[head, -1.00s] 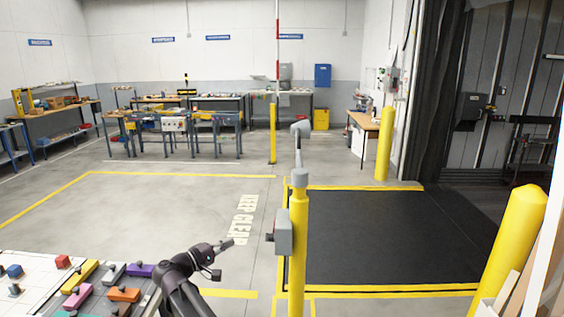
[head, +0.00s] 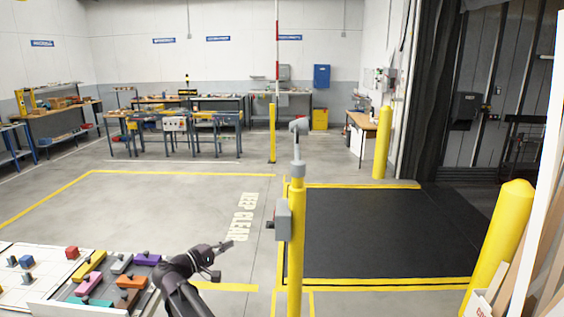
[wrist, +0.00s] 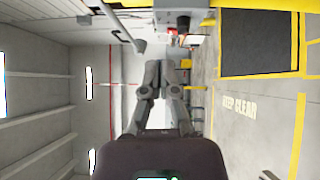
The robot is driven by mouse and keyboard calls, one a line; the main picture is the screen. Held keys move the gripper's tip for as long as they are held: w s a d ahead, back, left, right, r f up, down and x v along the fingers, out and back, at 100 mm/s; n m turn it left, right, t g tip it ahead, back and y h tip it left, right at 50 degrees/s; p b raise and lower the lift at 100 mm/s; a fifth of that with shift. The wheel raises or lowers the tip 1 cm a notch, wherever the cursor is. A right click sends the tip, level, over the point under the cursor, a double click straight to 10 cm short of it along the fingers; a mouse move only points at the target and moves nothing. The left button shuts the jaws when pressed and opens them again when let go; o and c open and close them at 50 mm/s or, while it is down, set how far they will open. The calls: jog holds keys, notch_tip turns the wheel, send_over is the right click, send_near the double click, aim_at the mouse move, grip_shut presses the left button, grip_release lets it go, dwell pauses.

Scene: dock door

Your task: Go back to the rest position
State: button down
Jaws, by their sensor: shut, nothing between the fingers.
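My gripper (head: 226,246) is at the lower middle of the head view, in the air to the right of a table with coloured blocks. It points right, toward a grey box on a yellow post. In the wrist view my gripper (wrist: 168,66) shows with its fingertips together and nothing between them. Beyond it, the wrist view shows the room turned on its side. My arm rises from the bottom edge of the head view, its elbow bent.
A yellow post (head: 296,255) with a grey control box (head: 282,221) stands just right of my gripper. The table (head: 42,252) at lower left carries a tray with several coloured blocks. A dark mat (head: 375,235) lies beyond the post. Open floor (head: 150,210) is ahead.

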jog(key=s+d+f+m+g+y, duration=0.2)
jog(key=d+f+g, duration=0.3)
jog(key=d, duration=0.6)
jog(key=s+d+f+m+g+y, duration=0.25)
jog(key=d+f, duration=0.35)
jog(key=d, duration=0.5)
jog(key=s+d+f+m+g+y, duration=0.2)
jog(key=s+d+f+y, duration=0.2)
jog(key=s, duration=0.3)
jog(key=s+d+f+m+g+y, duration=0.2)
jog(key=s+d+f+g+y, duration=0.1)
jog(key=s+d+f+y, duration=0.1)
jog(key=s+d+y, duration=0.1)
jog(key=s+d, duration=0.1)
jog(key=d, duration=0.1)
jog(key=shift+s, duration=0.35)
jog(key=shift+d+f+m, duration=0.1)
jog(key=shift+m, duration=0.15)
